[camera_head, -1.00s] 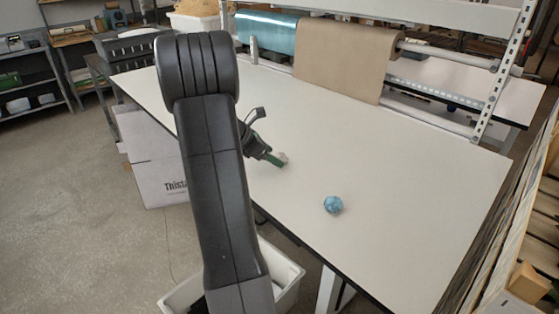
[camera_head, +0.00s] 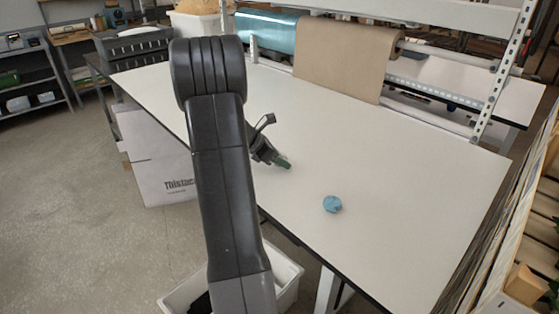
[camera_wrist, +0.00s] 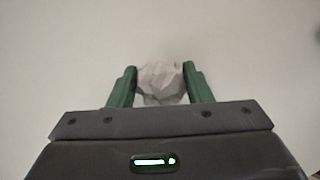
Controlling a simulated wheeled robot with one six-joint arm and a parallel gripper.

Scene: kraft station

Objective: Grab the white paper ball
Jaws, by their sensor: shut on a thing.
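The white paper ball (camera_wrist: 160,82) is crumpled and sits between the green fingers of my gripper (camera_wrist: 161,86) in the wrist view. The fingers touch it on both sides, and my gripper is shut on it. In the head view my gripper (camera_head: 284,163) is over the left-middle part of the white table (camera_head: 400,180). The ball is mostly hidden there by the fingers. I cannot tell from these views how far it is above the table top.
A blue crumpled ball (camera_head: 332,204) lies on the table, right of and nearer than my gripper. A brown paper roll (camera_head: 343,60) and a blue roll (camera_head: 266,33) hang at the back. A white bin (camera_head: 286,282) stands below the front edge. The table's right side is clear.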

